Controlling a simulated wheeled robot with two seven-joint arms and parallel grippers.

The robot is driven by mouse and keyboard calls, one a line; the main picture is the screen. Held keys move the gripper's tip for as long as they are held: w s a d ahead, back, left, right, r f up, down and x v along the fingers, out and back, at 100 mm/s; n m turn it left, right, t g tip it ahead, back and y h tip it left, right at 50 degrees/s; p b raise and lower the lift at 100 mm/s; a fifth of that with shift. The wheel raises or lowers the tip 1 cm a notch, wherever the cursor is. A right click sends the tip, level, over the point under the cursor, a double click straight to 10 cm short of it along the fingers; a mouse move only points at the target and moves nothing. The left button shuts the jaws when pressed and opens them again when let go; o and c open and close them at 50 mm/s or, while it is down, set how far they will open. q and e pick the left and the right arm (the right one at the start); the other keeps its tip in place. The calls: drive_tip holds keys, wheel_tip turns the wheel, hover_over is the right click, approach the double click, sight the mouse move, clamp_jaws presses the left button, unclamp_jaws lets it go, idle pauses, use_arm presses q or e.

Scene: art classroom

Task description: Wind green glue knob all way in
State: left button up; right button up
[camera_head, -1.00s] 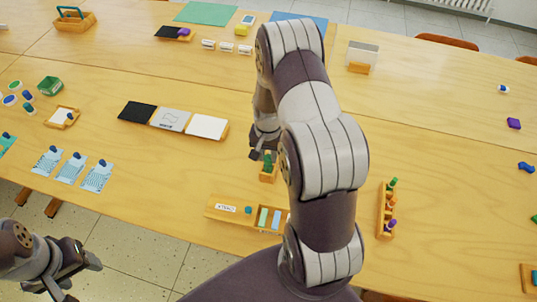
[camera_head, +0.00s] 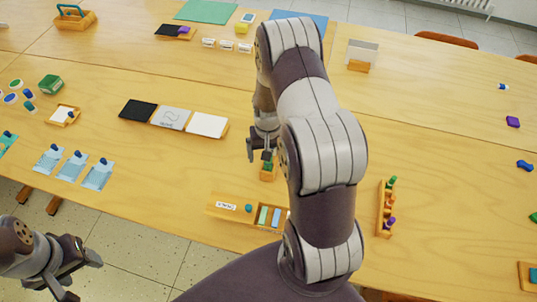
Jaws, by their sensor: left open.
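A small wooden holder (camera_head: 267,175) stands on the table near the middle. A green piece (camera_head: 268,166), which looks like the green glue and its knob, sits upright in it. My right gripper (camera_head: 260,152) points down right at the top of this green piece. It is small and partly behind my own arm, so its grip is unclear. How far the knob is wound in is too small to tell. My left gripper (camera_head: 80,272) is open and empty at the lower left, off the table's front edge.
A wooden tray (camera_head: 228,214) with a label, a teal piece and pale blocks lies in front of the holder. A wooden rack (camera_head: 381,215) of coloured pieces stands to the right. Black, grey and white panels (camera_head: 172,117) lie behind left. Blue-white cards (camera_head: 72,167) lie further left.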

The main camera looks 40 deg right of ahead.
idle(0.4)
drive_tip(key=m+p, duration=0.1)
drive_tip(key=m, duration=0.2)
drive_tip(key=shift+r, duration=0.2)
drive_tip(key=m, duration=0.3)
drive_tip(key=m+p, duration=0.1)
drive_tip(key=m, duration=0.1)
drive_tip(key=shift+m, duration=0.4)
drive_tip(key=m, duration=0.2)
drive_tip(key=shift+f+m, duration=0.2)
drive_tip(key=shift+m, duration=0.2)
drive_tip(key=c, duration=1.5)
